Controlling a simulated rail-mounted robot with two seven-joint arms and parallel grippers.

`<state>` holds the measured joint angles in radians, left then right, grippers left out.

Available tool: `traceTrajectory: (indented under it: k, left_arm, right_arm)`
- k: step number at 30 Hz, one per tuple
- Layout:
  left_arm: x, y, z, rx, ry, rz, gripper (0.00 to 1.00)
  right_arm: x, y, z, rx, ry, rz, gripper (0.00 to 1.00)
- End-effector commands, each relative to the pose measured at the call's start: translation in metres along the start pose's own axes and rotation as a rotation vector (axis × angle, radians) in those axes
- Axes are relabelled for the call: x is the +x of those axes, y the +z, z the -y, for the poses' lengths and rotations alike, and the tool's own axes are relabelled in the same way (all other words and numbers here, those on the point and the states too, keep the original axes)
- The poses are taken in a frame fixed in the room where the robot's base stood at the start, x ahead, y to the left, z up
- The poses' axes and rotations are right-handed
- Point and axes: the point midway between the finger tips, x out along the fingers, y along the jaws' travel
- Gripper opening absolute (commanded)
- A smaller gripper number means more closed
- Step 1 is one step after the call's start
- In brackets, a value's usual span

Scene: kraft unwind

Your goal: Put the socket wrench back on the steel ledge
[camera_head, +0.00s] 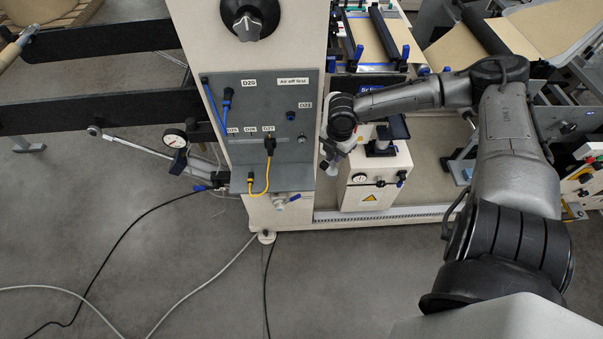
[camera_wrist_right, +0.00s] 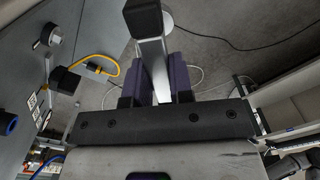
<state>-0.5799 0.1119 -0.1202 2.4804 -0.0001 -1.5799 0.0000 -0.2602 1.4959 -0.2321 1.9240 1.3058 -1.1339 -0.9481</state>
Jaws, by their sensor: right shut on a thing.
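My right gripper (camera_head: 331,163) is just right of the grey control panel's lower part in the head view, at about the height of the steel ledge (camera_head: 290,181). In the right wrist view the purple fingers of this gripper (camera_wrist_right: 158,82) are shut on a silver bar with a black block at its end, which I take to be the socket wrench (camera_wrist_right: 153,62). The wrench is too small and hidden to make out in the head view. The ledge projects below the panel, with a yellow cable hanging over it. My left gripper is not in view.
The yellow cable (camera_head: 268,176) loops from the panel (camera_head: 262,110), which also carries blue cables and plugs. A small white cabinet (camera_head: 374,178) stands right of the gripper. A dial gauge (camera_head: 175,138) is left of the panel. Loose cables cross the floor.

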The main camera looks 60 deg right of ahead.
Motion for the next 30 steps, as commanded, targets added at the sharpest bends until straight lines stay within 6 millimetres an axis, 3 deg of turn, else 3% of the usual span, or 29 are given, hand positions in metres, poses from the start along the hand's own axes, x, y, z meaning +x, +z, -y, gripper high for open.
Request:
traceTrajectory:
  k: [8, 24, 30]
  left_arm:
    - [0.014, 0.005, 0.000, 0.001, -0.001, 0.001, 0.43]
    - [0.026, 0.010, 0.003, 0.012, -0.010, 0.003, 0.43]
    - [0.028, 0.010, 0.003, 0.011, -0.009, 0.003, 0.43]
  right_arm:
    - [0.013, -0.004, -0.021, 0.011, 0.005, -0.009, 0.00]
    - [0.057, -0.021, -0.096, 0.008, -0.001, -0.004, 0.00]
    - [0.066, -0.023, -0.111, 0.007, -0.001, -0.002, 0.00]
